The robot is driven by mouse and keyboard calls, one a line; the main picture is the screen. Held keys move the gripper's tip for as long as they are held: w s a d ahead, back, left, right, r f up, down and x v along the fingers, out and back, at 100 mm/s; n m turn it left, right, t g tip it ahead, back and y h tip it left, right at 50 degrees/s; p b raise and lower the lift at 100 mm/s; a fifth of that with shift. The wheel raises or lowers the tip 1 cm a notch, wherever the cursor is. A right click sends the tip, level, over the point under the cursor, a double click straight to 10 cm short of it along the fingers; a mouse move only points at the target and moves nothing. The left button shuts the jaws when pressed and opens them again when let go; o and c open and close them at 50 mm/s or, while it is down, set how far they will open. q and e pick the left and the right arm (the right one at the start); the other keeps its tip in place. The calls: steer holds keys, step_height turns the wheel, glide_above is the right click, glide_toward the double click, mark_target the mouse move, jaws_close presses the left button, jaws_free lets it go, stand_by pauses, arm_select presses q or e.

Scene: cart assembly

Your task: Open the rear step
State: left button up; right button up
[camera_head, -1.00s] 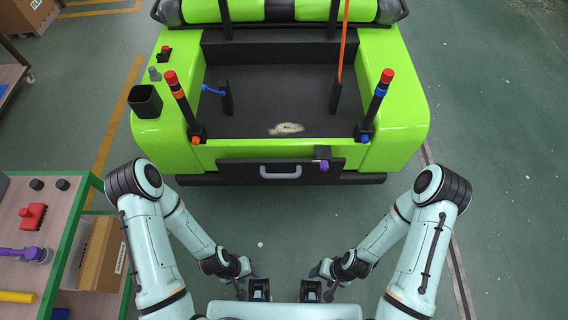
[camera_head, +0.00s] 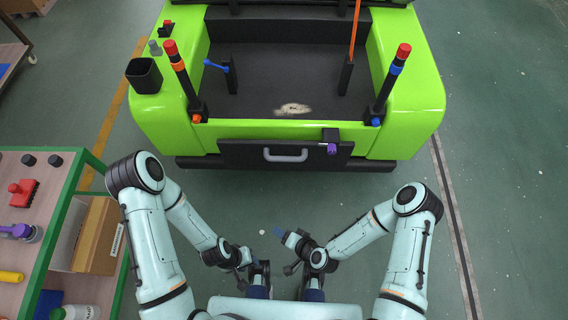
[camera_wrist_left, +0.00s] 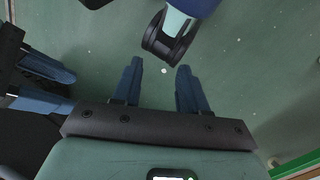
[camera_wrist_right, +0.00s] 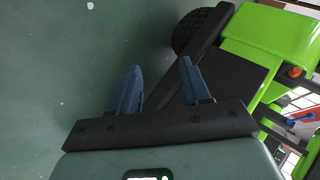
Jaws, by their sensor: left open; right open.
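The rear step is a black panel (camera_head: 237,152) standing upright and closed across the back of the green cart. It has a grey bar handle (camera_head: 285,154) and a purple-tipped latch piece (camera_head: 331,148) at its upper right. My right gripper (camera_head: 279,232) is open and empty, below and in front of the panel, apart from it. In the right wrist view, its open fingers (camera_wrist_right: 160,64) point at the floor near the cart's dark rear bumper. My left gripper (camera_wrist_left: 157,66) is open and empty over the floor. In the head view its fingers are hard to make out.
The green cart (camera_head: 420,110) has a black bed with two red-topped posts at its rear corners. A green-edged table (camera_head: 70,185) with parts stands at left, a cardboard box (camera_head: 100,235) beneath. The floor between me and the cart is clear.

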steer(key=w+a+r+m+t+b, duration=0.1)
steer(key=w+a+m+t+b, duration=0.3)
steer(key=w+a+m+t, duration=0.25)
steer(key=m+t+h+b, duration=0.4)
steer(key=m+t+h, duration=0.3)
steer(key=t, duration=0.1)
glide_toward(283, 158)
arm_select(q)
steer(key=w+a+f+t, duration=0.1)
steer(key=w+f, duration=0.1)
steer(key=f, duration=0.3)
steer(key=w+a+f+t+y+b, duration=0.1)
steer(key=w+f, duration=0.2)
steer(key=f, duration=0.3)
steer(key=shift+w+a+f+b, duration=0.15)
steer(key=shift+w+f+b, duration=0.05)
steer(key=shift+w+b, duration=0.15)
arm_select(e)
steer(key=x, duration=0.6)
steer(key=f+x, duration=0.1)
steer(key=x, duration=0.3)
steer(key=shift+w, duration=0.2)
jaws_close()
